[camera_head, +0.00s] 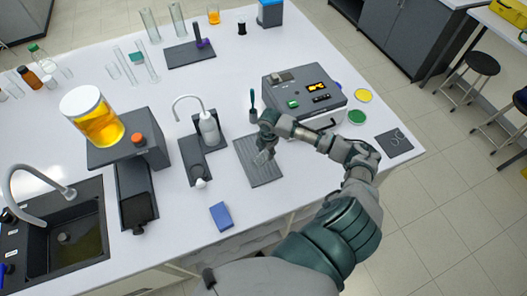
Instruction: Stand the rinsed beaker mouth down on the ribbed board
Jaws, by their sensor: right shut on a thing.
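The ribbed board (265,176) is a dark grey grooved mat on the white bench, near the middle of the view. My right arm reaches in from the lower right, and its gripper (267,143) is over the far part of the board. The gripper is shut on a small clear beaker (262,157), which shows just below the fingers against the board. The beaker is small and partly hidden, so I cannot tell which way its mouth faces or whether it touches the board. My left gripper is not in view.
A blue sponge (221,215) lies in front. A sink (62,235) is at far left.

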